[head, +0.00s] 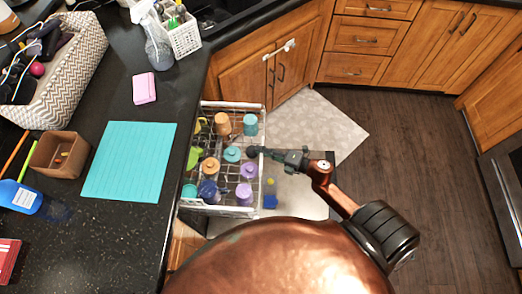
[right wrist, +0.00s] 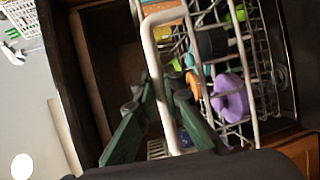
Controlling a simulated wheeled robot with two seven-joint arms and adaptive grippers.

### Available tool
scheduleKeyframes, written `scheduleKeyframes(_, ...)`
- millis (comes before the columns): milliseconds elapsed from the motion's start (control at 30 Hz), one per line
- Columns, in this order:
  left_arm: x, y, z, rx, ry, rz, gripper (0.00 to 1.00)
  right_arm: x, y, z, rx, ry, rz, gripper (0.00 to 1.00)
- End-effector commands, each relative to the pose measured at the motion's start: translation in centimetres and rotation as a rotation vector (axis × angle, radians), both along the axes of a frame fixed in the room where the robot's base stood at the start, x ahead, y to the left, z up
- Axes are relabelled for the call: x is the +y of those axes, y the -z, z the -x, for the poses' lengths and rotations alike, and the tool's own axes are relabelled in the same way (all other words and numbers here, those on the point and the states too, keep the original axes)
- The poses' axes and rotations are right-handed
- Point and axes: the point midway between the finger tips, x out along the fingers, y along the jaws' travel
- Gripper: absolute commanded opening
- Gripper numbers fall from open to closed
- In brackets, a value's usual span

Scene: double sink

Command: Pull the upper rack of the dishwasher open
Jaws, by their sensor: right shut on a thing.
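The upper rack (head: 262,118) of the dishwasher is a white wire basket holding several colored cups and mugs. In the head view it stands out from under the dark counter's edge. My right gripper (head: 259,152) is at the rack's outer side. In the right wrist view, the green fingers of my right gripper (right wrist: 160,98) are shut on the white wire front frame of the rack (right wrist: 150,50). A purple cup (right wrist: 230,97) lies in the rack just beyond the fingers. My left gripper is not in view.
A blue and yellow item (head: 270,194) sits lower, beside the rack. A pale mat (head: 325,135) lies on the wood floor (head: 420,140). Wooden cabinets (head: 243,82) adjoin the rack's far end. The counter (head: 110,225) holds a turquoise mat (head: 130,160) and a pink sponge (head: 144,88).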

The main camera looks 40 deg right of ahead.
Motion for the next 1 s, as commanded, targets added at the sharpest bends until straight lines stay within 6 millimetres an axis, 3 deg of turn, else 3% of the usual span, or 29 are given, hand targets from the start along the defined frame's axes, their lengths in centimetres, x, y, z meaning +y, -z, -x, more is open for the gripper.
scheduleKeyframes(300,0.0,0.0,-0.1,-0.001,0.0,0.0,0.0,0.0,0.0,0.0,0.0,0.001,0.0,0.28)
scheduleKeyframes(633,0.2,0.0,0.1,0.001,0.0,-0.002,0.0,-0.2,0.0,0.4,0.001,0.0,0.0,0.28)
scheduleKeyframes(767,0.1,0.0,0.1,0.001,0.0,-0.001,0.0,-1.1,-0.3,1.9,0.002,0.001,0.0,0.28)
scheduleKeyframes(1000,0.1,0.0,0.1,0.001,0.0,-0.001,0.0,-3.4,-1.2,6.3,0.003,0.001,0.001,0.28)
